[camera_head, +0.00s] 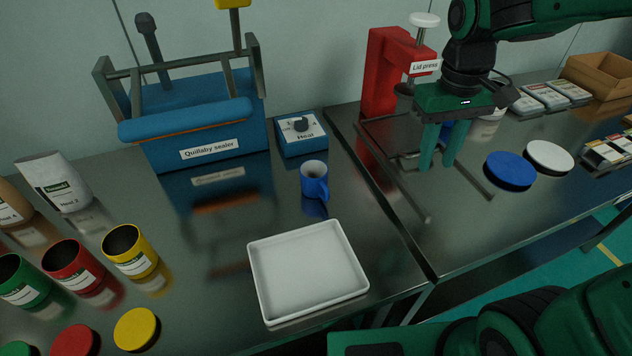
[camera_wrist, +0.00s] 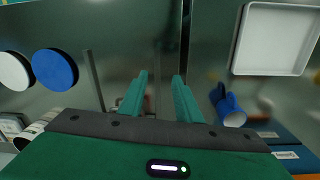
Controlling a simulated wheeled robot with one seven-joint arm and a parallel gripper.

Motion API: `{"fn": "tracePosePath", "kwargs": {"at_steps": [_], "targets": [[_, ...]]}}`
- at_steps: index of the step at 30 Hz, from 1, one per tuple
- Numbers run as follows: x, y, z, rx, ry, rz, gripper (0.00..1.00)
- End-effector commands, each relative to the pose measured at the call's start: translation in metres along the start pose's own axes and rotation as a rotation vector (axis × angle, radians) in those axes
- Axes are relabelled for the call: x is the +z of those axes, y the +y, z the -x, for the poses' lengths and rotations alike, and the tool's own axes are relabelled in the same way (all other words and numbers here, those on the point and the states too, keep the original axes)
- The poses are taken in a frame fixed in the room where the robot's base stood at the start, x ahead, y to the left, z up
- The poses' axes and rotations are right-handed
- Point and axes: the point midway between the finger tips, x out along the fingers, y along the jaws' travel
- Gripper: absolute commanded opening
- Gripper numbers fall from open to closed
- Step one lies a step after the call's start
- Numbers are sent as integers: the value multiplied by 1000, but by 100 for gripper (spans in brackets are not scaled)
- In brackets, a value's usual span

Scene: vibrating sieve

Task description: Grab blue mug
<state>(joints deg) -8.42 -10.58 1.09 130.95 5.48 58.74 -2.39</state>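The blue mug (camera_head: 314,182) stands upright on the dark metal table behind the white tray, with its handle toward the front right. In the wrist view the mug (camera_wrist: 232,112) is right of the fingers, near the tray. My gripper (camera_head: 438,166) hangs over the right part of the table, in front of the red lid press, well to the right of the mug. In the wrist view its two green fingers (camera_wrist: 158,98) are apart with nothing between them. A blue object behind the fingers in the head view is mostly hidden.
A white tray (camera_head: 308,272) lies in front of the mug. The blue Quillaby sealer (camera_head: 196,128) and heat dial box (camera_head: 300,134) stand behind. The red lid press (camera_head: 380,75) and blue lid (camera_head: 510,170) are at right. Yellow (camera_head: 130,252), red and green cups stand left.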

Motion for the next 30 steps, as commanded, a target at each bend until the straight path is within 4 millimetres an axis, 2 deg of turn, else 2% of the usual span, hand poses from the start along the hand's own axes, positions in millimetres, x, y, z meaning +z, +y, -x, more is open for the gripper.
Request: {"fn": "tracePosePath", "kwargs": {"at_steps": [1,3,6,9,12,17,24,30], "targets": [[-18,-32,-1,-3,-1,94,31],[-36,-71,-1,-9,2,201,31],[-51,-123,-3,-23,6,332,31],[-58,-163,-4,-36,9,427,31],[-61,-188,-6,-46,10,485,31],[-61,-201,-17,-51,7,515,31],[-60,-201,-52,-50,7,512,31],[-60,-201,-64,-50,9,510,31]]}}
